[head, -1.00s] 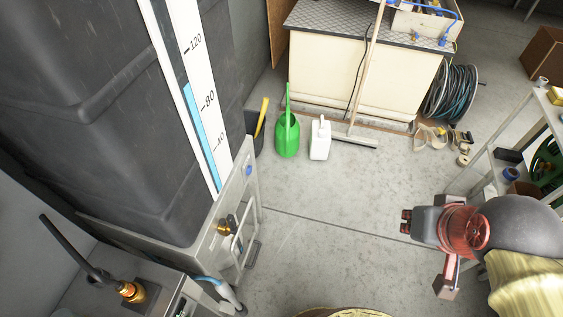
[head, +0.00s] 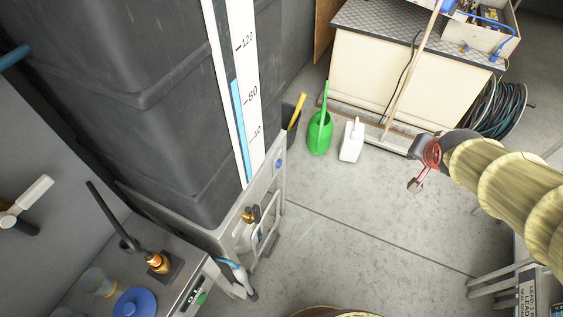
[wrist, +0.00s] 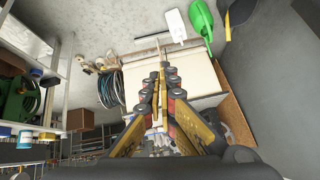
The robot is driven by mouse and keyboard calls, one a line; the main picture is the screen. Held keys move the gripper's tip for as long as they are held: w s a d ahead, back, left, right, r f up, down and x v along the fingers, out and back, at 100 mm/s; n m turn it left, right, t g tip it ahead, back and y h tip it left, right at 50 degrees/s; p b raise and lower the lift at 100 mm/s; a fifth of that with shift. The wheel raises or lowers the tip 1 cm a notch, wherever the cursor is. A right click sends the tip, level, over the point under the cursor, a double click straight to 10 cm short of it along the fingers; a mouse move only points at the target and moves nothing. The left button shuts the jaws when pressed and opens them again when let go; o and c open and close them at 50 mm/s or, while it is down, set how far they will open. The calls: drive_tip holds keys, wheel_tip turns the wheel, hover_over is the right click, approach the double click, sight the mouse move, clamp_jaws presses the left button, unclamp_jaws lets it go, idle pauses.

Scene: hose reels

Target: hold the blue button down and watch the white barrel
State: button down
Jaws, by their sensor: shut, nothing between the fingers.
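A round blue disc, which looks like a large button (head: 135,303), lies on the metal bench at the lower left in the head view. A smaller blue spot (head: 280,163) is on the grey tank frame; I cannot tell if it is a button. A white cylinder with a dark end (head: 36,192) is at the left wall; I cannot tell if it is the white barrel. My gripper (head: 412,145) is at the right, high above the floor and far from the bench. In the wrist view its fingers (wrist: 163,72) are shut and empty.
A dark tank (head: 150,100) with a white gauge strip (head: 247,140), blue to about 80, stands at the left. A green watering can (head: 319,133) and a white jug (head: 351,141) stand on the floor. A cream cabinet (head: 385,80) is behind. The middle floor is clear.

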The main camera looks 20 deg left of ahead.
sight(280, 164)
drive_tip(key=w+a+f+m+t+y+p, duration=0.1)
drive_tip(key=w+a+f+y+p, duration=0.2)
drive_tip(key=w+a+f, duration=1.1)
drive_tip(key=s+a+f+m+y, duration=0.1)
drive_tip(key=s+a+f+y, duration=0.1)
drive_tip(key=a+f, duration=0.2)
drive_tip(key=s+a+f+m+g+y+p, duration=0.1)
drive_tip(key=s+a+f+y, duration=0.1)
drive_tip(key=f, duration=0.7)
drive_tip(key=s+a+f+y+p, duration=0.1)
drive_tip(key=s+a+f, duration=0.3)
drive_tip(key=a+f, duration=0.2)
drive_tip(key=shift+s+a+f+m+y, duration=0.15)
drive_tip(key=shift+a+f+m+y, duration=0.15)
drive_tip(key=shift+a+m+y, duration=0.1)
drive_tip(key=a+b, duration=0.1)
drive_tip(key=a, duration=0.7)
drive_tip(key=shift+w+a+g, duration=0.3)
drive_tip(key=shift+w+a, duration=0.05)
drive_tip(key=shift+a, duration=0.15)
